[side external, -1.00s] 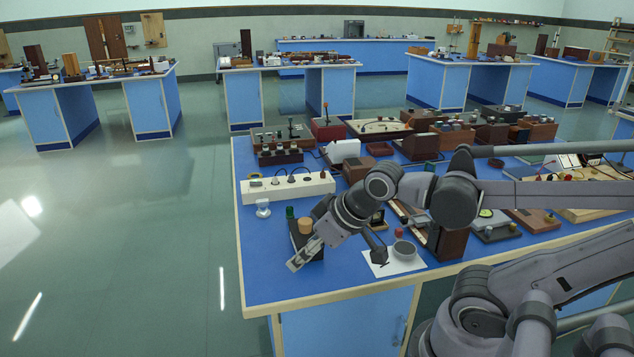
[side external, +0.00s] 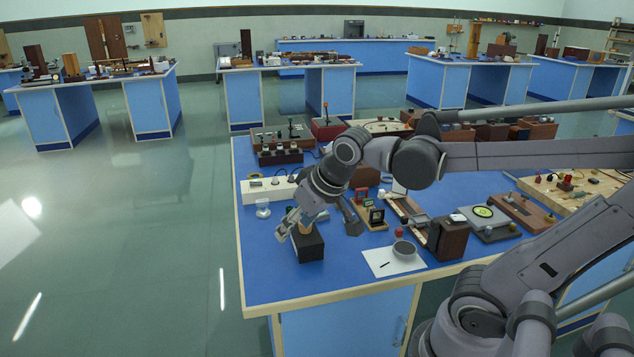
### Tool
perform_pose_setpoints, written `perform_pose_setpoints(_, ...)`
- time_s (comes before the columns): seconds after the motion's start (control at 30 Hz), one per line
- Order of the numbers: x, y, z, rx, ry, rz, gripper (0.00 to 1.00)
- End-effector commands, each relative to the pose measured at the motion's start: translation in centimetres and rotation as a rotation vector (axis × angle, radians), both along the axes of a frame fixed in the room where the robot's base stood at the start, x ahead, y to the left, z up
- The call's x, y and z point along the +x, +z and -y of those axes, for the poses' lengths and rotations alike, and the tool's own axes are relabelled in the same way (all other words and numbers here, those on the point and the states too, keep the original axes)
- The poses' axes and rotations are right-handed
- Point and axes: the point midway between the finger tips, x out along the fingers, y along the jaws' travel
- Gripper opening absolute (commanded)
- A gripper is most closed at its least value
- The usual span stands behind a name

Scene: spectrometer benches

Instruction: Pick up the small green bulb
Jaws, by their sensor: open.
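My gripper (side external: 290,228) is open and points down and left over the front left part of the near bench. It is just above the back left of a black block (side external: 309,247) with a tan, rounded piece (side external: 305,229) on top. A small patch of green (side external: 289,210) shows right behind my gripper and looks like the small green bulb. Most of it is hidden by the gripper, so I cannot tell whether the fingers are around it or in front of it.
A white socket strip (side external: 262,191) and a small clear glass piece (side external: 263,209) stand behind and left. A framed instrument (side external: 374,217) is to the right. A grey dish (side external: 404,250) sits on white paper (side external: 384,266). The blue bench top (side external: 262,275) is clear at front left.

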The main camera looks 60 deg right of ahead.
Motion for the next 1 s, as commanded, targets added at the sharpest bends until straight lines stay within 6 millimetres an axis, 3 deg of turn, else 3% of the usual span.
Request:
perform_pose_setpoints(0.2,5.1,1.8,3.3,0.047,-0.236,-0.064,0.54)
perform_pose_setpoints(0.47,10.8,1.9,7.8,0.086,-0.530,-0.121,0.54)
perform_pose_setpoints(0.77,16.9,-0.5,13.9,0.110,-0.883,-0.156,0.54)
perform_pose_setpoints(1.0,20.5,-4.3,18.9,0.113,-1.173,-0.159,0.54)
